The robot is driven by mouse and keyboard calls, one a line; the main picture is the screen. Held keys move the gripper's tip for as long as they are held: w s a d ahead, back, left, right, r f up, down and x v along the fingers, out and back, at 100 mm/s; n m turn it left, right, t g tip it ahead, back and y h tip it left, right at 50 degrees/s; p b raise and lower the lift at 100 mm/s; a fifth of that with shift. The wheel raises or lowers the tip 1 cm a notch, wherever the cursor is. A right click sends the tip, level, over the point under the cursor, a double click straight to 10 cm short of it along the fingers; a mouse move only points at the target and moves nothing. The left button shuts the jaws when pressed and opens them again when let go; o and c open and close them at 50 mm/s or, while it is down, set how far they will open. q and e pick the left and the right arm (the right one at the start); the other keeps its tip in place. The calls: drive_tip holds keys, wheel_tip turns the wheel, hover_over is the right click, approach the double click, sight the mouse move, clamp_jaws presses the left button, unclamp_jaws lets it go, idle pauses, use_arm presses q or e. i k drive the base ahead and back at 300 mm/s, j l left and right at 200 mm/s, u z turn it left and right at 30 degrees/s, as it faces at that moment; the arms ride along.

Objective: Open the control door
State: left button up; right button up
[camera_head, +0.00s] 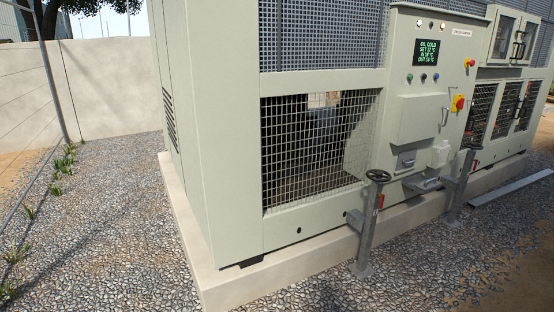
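The chiller's grey-green control cabinet (386,80) stands right of centre under a small label that seems to read chiller control. It has a lit green display (426,51). Below the display is a raised, closed-looking panel (421,118), with a thin bar handle (446,117) to its right. A red and yellow rotary switch (458,103) is right of the handle, and a red button (469,63) is higher up. I cannot tell for sure which panel edges form the control door. Neither of my grippers is in view.
Two dark handwheels, left (378,176) and right (473,146), stand on posts before the cabinet. A concrete plinth (235,289) edges the chiller. A metal beam (510,188) lies at right. The gravel (420,265) in front is open. A fence (50,80) stands left.

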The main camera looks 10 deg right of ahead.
sight(421, 117)
drive_tip(key=i+l+z, duration=0.25)
drive_tip(key=i+z, duration=0.15)
drive_tip(key=i+l+z, duration=0.15)
drive_tip(key=i+z, duration=0.65)
drive_tip(key=i+j+z, duration=0.1)
drive_tip(key=i+z, duration=0.3)
drive_tip(key=i+j+z, duration=0.4)
drive_tip(key=i+l+u, duration=0.1)
drive_tip(key=i, duration=0.45)
drive_tip(key=i+l+u, duration=0.15)
drive_tip(key=i, duration=0.35)
drive_tip(key=i+l+u, duration=0.1)
drive_tip(key=i+l, duration=0.2)
drive_tip(key=i, duration=0.25)
